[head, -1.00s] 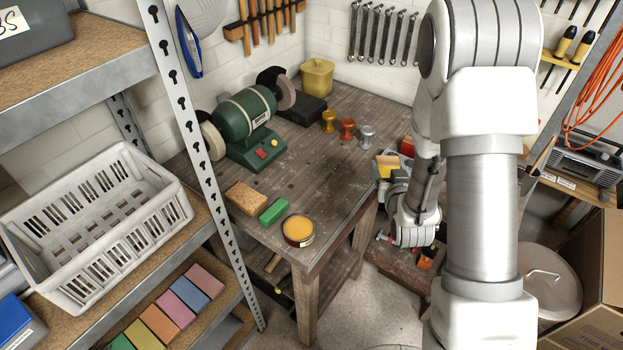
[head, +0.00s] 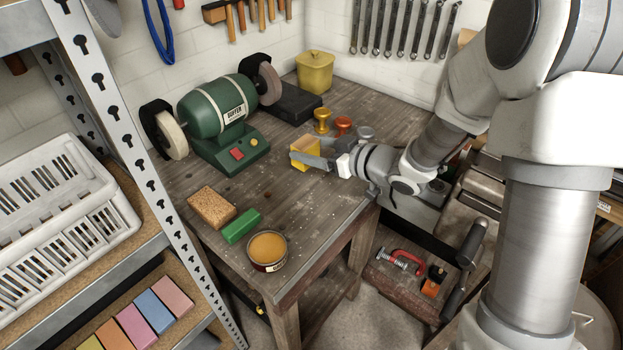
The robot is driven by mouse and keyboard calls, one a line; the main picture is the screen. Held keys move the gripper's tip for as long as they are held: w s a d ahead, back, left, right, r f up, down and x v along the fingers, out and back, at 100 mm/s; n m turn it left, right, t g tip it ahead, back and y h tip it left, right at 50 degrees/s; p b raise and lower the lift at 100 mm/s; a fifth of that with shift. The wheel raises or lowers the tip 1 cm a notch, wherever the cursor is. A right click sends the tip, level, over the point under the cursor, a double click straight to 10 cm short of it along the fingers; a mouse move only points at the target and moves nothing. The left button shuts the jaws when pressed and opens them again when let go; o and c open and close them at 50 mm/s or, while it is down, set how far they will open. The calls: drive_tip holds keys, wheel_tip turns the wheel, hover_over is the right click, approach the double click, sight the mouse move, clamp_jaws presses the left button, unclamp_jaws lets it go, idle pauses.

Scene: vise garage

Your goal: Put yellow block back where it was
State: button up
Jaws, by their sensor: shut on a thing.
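My gripper (head: 306,157) reaches in from the right over the workbench (head: 310,215), its jaws pointing left. It is shut on the yellow block (head: 301,167), which has a tan top face. The block is over the middle of the bench, right of the green bench grinder (head: 221,125) and in front of the yellow knob-shaped piece (head: 321,121). I cannot tell whether the block touches the bench top. The gripper's fingers hide part of it.
A cork-like block (head: 211,208), a green block (head: 241,226) and a round tin (head: 267,250) stand along the bench's front left. A shelf post (head: 140,165) rises at the left.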

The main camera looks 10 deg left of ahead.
wheel_tip(320, 180, down, 10)
drive_tip(key=shift+s+r+b, duration=0.1)
drive_tip(key=shift+b, duration=0.75)
drive_tip(key=shift+f, duration=0.2)
drive_tip(key=o, duration=1.4)
drive_tip(key=shift+r, duration=0.1)
